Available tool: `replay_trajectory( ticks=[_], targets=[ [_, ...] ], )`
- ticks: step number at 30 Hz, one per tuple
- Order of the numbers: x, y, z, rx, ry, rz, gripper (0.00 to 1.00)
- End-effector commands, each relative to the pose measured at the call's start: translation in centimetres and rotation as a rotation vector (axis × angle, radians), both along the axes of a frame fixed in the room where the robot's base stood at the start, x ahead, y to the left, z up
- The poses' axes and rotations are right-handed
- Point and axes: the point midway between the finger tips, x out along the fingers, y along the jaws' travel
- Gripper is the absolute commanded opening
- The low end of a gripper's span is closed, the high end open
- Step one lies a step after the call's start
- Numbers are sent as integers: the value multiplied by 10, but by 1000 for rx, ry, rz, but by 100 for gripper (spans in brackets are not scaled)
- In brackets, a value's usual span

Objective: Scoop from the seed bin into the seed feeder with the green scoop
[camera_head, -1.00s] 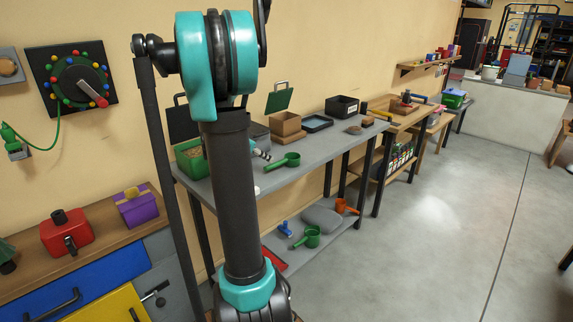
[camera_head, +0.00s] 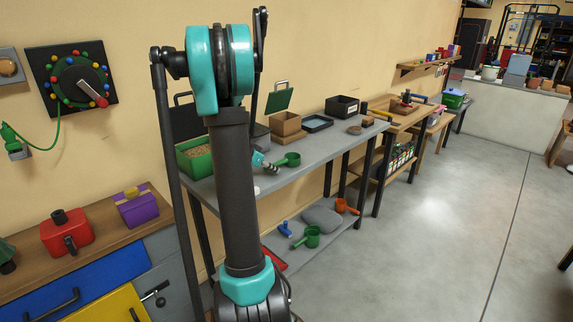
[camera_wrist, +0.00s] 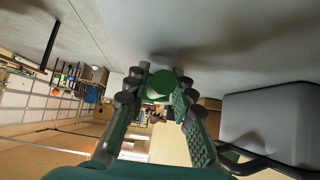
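The green scoop (camera_head: 292,159) lies on the grey bench top, its handle pointing left. My gripper (camera_head: 268,164) is low over the bench at the handle end. In the wrist view my gripper's fingers (camera_wrist: 163,88) are spread apart, with a green part of the scoop (camera_wrist: 165,80) between or just beyond the tips; contact cannot be told. The seed bin (camera_head: 195,166), green with tan seed and a raised dark lid, stands at the left end of the bench, partly behind my arm. A wooden box with a raised green lid (camera_head: 287,124), apparently the seed feeder, stands farther back.
A dark tray (camera_head: 317,124) and a black box (camera_head: 342,106) stand along the bench (camera_head: 318,148). The lower shelf holds another green scoop (camera_head: 309,238), an orange scoop (camera_head: 345,207) and a grey sack (camera_head: 321,219). The floor at right is clear.

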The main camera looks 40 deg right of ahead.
Motion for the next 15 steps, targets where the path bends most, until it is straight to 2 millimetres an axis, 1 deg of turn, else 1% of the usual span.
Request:
replay_trajectory(
  ticks=[1,5,6,15],
  targets=[
    [0,0,0,0,0,0,18],
    [0,0,0,0,0,0,1],
    [0,0,0,0,0,0,0],
    [0,0,0,0,0,0,0]
  ],
)
